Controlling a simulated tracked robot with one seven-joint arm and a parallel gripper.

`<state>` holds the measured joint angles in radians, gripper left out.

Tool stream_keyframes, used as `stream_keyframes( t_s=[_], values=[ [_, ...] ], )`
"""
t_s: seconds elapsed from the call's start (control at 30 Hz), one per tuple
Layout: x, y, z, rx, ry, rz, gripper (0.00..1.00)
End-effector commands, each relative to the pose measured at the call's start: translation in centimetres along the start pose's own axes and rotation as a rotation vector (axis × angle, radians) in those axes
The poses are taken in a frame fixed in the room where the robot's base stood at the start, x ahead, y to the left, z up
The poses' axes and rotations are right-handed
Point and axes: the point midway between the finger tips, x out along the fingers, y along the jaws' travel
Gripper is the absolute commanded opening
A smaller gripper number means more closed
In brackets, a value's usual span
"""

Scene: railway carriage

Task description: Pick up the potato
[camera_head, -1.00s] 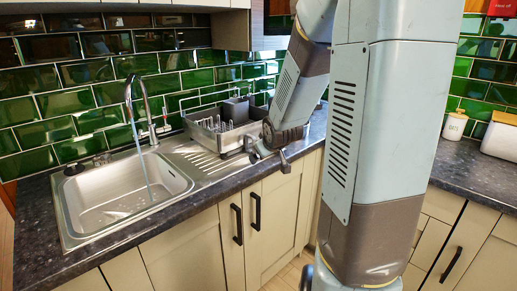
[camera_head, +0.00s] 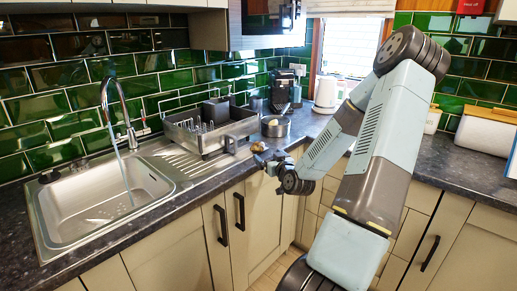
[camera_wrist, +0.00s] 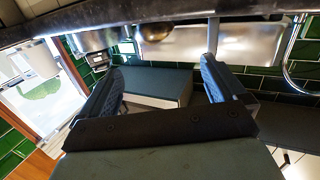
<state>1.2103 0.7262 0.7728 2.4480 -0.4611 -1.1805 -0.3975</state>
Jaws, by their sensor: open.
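A small brown, rounded thing that looks like the potato (camera_head: 258,146) is by the counter's front edge in the head view, right at my gripper (camera_head: 268,158). In the wrist view a brown rounded shape, likely the potato (camera_wrist: 157,31), shows near the top, beyond the fingertips. My gripper (camera_wrist: 162,66) is open, with its two dark fingers apart and nothing between them. I cannot tell whether a finger touches the potato.
A dark pan (camera_head: 276,130) with a pale item in it stands behind the gripper. A dish rack (camera_head: 210,137) and sink (camera_head: 100,200) are to the left. A coffee machine (camera_head: 285,90) and white kettle (camera_head: 326,94) stand at the back.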

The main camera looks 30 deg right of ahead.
Motion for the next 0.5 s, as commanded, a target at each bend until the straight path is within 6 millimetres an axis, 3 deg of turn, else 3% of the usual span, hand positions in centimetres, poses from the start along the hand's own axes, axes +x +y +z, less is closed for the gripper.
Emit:
stream_keyframes(
  t_s=[0.23,0.5],
  values=[
    [0.6,1.1,-0.3,0.025,0.054,0.026,0.97],
    [5.2,1.2,-0.4,0.026,0.053,0.027,0.97]
  ],
)
